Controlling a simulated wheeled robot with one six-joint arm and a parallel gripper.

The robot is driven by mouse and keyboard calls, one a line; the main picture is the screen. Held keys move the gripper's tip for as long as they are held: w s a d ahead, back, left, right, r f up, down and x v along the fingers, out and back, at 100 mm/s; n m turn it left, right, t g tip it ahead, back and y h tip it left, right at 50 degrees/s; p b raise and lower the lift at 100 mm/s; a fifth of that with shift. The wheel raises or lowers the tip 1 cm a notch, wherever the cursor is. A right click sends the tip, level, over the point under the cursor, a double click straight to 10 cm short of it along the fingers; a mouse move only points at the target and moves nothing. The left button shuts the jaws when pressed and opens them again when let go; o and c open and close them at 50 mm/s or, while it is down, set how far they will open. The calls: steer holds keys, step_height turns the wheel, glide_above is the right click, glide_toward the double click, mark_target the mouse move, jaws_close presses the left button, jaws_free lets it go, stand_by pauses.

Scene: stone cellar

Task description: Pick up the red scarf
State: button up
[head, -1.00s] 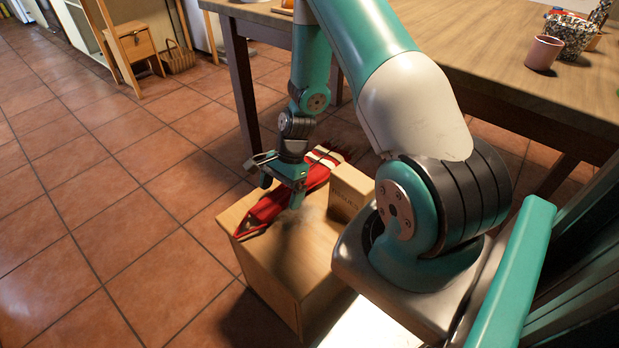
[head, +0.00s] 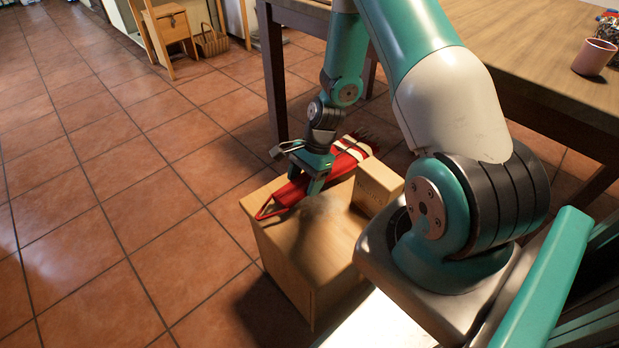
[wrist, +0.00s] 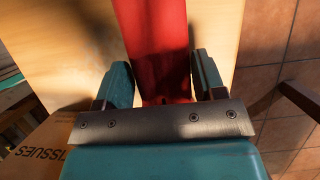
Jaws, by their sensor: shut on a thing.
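The red scarf (head: 284,197) lies folded in a long strip on a wooden box (head: 279,253), with pale stripes and a dark fringe at its far end. My gripper (head: 305,180) points down at the scarf's middle and is shut on it, a finger on each side. In the wrist view the scarf (wrist: 155,45) runs between the two fingers (wrist: 162,85). The part under the gripper's body is hidden. The scarf appears to rest on the box top.
A tissue box (head: 377,187) stands on the wooden box, right of the scarf; its side also shows in the wrist view (wrist: 40,148). A wooden table (head: 530,65) with a pink cup (head: 594,57) is behind. Tiled floor is open at left.

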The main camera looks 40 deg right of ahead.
step_height(320, 180, up, 19)
steer(key=p, duration=0.6)
steer(key=shift+o, duration=1)
